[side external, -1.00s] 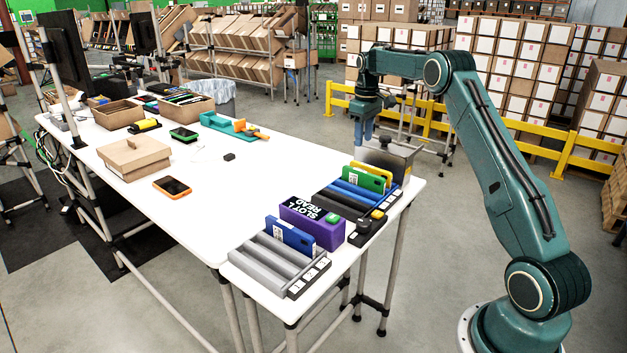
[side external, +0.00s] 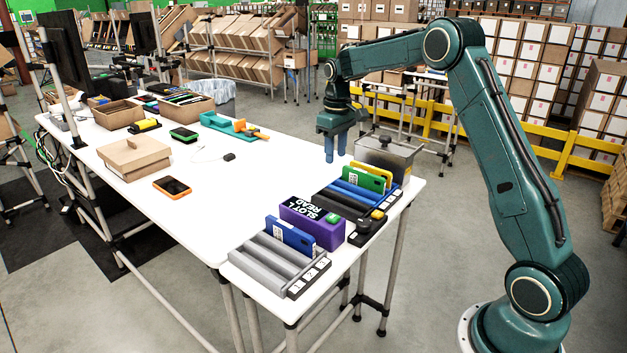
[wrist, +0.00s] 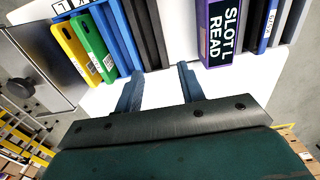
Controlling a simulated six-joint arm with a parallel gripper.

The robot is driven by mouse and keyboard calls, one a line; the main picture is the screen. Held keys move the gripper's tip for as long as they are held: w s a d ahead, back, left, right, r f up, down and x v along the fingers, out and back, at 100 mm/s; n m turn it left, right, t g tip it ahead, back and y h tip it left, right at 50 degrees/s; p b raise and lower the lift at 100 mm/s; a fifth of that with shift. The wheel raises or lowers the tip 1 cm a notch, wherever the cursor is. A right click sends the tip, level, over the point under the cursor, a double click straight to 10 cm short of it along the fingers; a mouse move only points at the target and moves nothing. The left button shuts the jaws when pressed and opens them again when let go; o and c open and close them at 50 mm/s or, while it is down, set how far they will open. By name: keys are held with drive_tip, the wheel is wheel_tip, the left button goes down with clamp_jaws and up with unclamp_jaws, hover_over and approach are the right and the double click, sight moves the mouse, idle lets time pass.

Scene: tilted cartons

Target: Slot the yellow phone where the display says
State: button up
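A yellow phone (side external: 372,167) stands on edge at the far end of the blue rack (side external: 352,190), partly hidden by a green phone (side external: 362,179); in the wrist view the yellow phone (wrist: 70,48) is at the upper left beside the green phone (wrist: 97,48). The display is a purple box (side external: 311,228) with a dark screen that seems to read "SLOT L READ". A grey rack (side external: 268,268) with small labels stands in front, a blue phone (side external: 290,236) upright at its back. My gripper (side external: 335,158) is open and empty above the table, left of the yellow phone; its fingers show apart in the wrist view (wrist: 159,72).
A metal box (side external: 388,153) stands just behind the yellow phone. A black rack (side external: 340,206) and a black control with a knob (side external: 368,226) lie near the purple box. An orange-edged phone (side external: 172,187) and a cardboard box (side external: 134,157) are further left. The table's middle is mostly clear.

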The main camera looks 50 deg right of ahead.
drive_tip(key=shift+s+a+f, duration=0.15)
drive_tip(key=shift+s+a, duration=0.05)
drive_tip(key=shift+a, duration=0.55)
drive_tip(key=shift+s+a+f, duration=0.1)
drive_tip(key=shift+s+a, duration=0.1)
drive_tip(key=shift+a, duration=0.55)
drive_tip(key=shift+s+a+f, duration=0.15)
drive_tip(key=shift+s+a, duration=0.05)
drive_tip(key=shift+a, duration=0.55)
drive_tip(key=shift+r, duration=0.1)
wheel_tip(320, 180, up, 7)
